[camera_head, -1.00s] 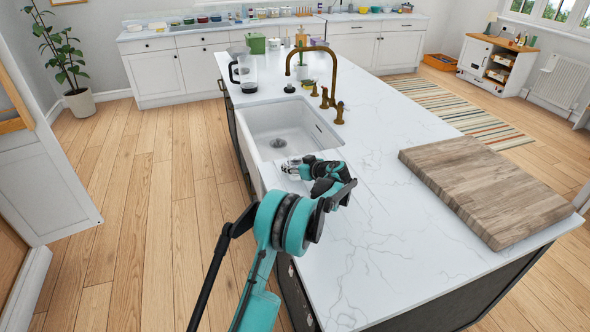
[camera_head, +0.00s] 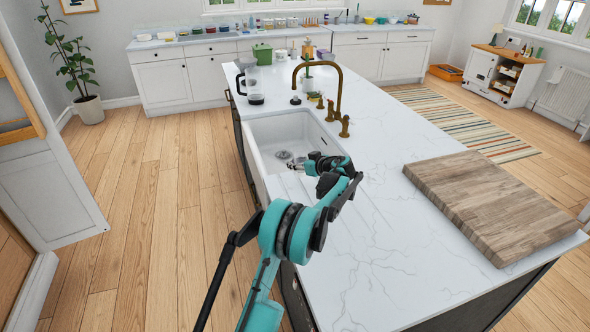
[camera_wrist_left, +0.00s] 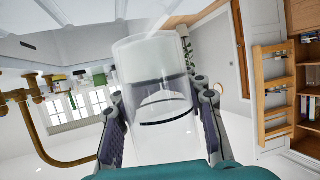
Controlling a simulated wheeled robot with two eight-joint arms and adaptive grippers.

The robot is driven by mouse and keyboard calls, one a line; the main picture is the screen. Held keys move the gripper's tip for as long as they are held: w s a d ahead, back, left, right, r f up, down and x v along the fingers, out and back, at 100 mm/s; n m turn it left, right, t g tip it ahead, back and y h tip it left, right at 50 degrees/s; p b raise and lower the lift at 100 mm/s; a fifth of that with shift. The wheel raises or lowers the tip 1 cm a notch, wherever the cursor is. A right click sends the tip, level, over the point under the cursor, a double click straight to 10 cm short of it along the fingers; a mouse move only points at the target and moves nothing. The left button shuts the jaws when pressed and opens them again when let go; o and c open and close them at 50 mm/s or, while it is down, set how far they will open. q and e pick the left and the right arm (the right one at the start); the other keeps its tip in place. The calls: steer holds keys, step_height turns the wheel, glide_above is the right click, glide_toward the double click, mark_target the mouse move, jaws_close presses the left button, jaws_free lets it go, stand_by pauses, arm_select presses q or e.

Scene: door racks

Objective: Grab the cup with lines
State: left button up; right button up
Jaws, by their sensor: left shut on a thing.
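A clear cup with dark lines around it (camera_wrist_left: 158,75) fills the middle of the left wrist view. My left gripper (camera_wrist_left: 160,105) is shut on it, with one finger on each side of its wall. In the head view my left gripper (camera_head: 310,166) is over the near end of the white sink (camera_head: 283,138). The cup is too small and clear there to make out well against the sink. My right gripper is not in view.
A gold faucet (camera_head: 338,95) stands at the sink's right side. A glass coffee pot (camera_head: 247,77) stands beyond the sink. A wooden board (camera_head: 490,203) lies on the right of the marble counter (camera_head: 385,240). The counter between sink and board is clear.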

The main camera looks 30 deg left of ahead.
arm_select(q)
steer(key=w+a+r, duration=0.1)
steer(key=w+a+r+p, duration=0.1)
steer(key=w, duration=0.1)
steer(key=w+a+r+p, duration=0.1)
steer(key=w, duration=0.1)
steer(key=shift+w+a+r, duration=0.1)
steer(key=shift+a+r, duration=0.1)
steer(key=shift+r, duration=0.2)
steer(key=shift+w+a+r+p, duration=0.3)
steer(key=shift+w+a+r, duration=0.05)
steer(key=shift+w, duration=0.2)
steer(key=shift+w+a+r+p, duration=0.25)
steer(key=shift+w+a+r, duration=0.1)
steer(key=shift+w, duration=0.15)
steer(key=shift+c, duration=0.2)
